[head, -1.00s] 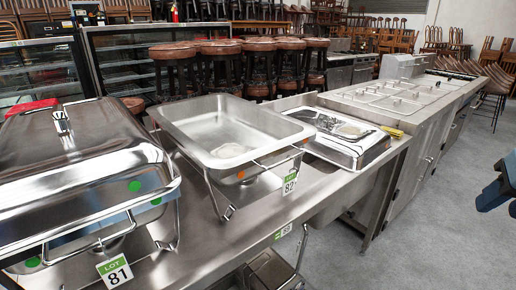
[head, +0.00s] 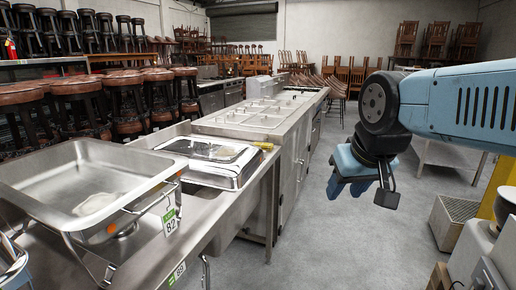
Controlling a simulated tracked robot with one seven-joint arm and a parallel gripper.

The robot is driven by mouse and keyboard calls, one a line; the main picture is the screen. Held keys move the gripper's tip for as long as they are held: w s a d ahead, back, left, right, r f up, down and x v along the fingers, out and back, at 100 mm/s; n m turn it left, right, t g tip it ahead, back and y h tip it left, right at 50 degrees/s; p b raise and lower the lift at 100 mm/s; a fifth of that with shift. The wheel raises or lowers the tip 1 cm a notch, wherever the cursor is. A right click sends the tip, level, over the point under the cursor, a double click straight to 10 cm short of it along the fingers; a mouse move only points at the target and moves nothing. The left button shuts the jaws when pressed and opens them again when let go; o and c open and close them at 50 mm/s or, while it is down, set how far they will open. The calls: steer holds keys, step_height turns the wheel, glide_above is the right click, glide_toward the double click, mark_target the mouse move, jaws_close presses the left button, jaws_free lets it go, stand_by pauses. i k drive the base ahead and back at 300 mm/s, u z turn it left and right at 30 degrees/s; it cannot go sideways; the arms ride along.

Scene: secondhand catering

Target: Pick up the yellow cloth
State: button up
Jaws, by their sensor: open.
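A small yellow thing (head: 264,146) lies at the back right of the steel bench, just beyond the upturned-looking steel lid. It is too small to tell whether it is the yellow cloth. My gripper (head: 361,194) hangs at the end of my blue arm, right of the bench and over the grey floor. It points downward, is open and has nothing visible between its fingers. It is well apart from the yellow thing.
A deep steel pan (head: 60,179) and the steel lid (head: 215,160) stand on the bench (head: 205,203). A steel counter (head: 262,115) runs on behind. Stacked stools (head: 120,100) line the left. A yellow object (head: 497,185) and a grey crate (head: 452,218) are at right. Floor between is clear.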

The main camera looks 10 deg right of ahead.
mark_target(269, 147)
steer(key=z, duration=0.05)
steer(key=i, duration=2.25)
steer(key=z, duration=0.7)
